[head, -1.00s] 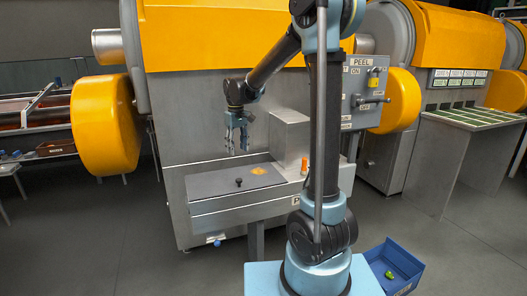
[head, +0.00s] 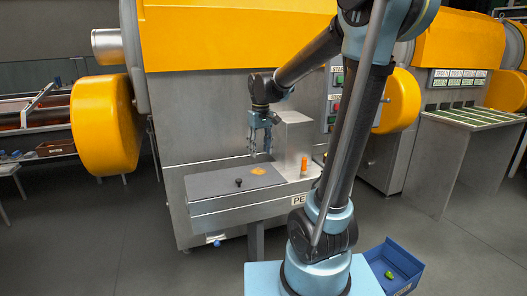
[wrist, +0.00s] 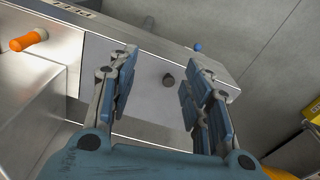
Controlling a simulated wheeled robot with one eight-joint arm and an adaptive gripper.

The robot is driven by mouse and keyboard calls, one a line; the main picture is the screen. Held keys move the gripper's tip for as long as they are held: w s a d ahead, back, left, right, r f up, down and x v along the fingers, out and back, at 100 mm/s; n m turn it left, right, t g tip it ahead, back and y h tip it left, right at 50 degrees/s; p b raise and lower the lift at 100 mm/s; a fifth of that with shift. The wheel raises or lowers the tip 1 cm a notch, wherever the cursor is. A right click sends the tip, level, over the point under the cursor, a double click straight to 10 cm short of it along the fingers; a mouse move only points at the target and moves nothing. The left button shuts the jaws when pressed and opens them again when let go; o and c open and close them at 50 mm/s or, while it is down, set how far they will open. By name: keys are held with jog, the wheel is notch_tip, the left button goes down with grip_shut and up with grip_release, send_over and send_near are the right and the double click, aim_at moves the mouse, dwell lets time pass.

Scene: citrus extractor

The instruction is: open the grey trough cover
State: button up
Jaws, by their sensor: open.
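The grey trough cover (head: 215,182) lies flat and closed on the steel trough at the front of the machine. In the wrist view the cover (wrist: 148,92) shows between my fingers, with the knob (wrist: 168,80) nearer the right finger. My gripper (head: 260,156) is open and empty, pointing down above the cover's right rear part. It is apart from the knob, which is to its lower left in the head view. The wrist view also shows my gripper (wrist: 164,62).
A steel box (head: 293,145) stands close to the right of my gripper. An orange-tipped handle (head: 304,164) is beside it. A blue crate (head: 408,272) with a green item (head: 389,275) stands on the floor at right. The floor at front left is clear.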

jog(key=shift+s+d, duration=0.65)
jog(key=shift+s, duration=0.2)
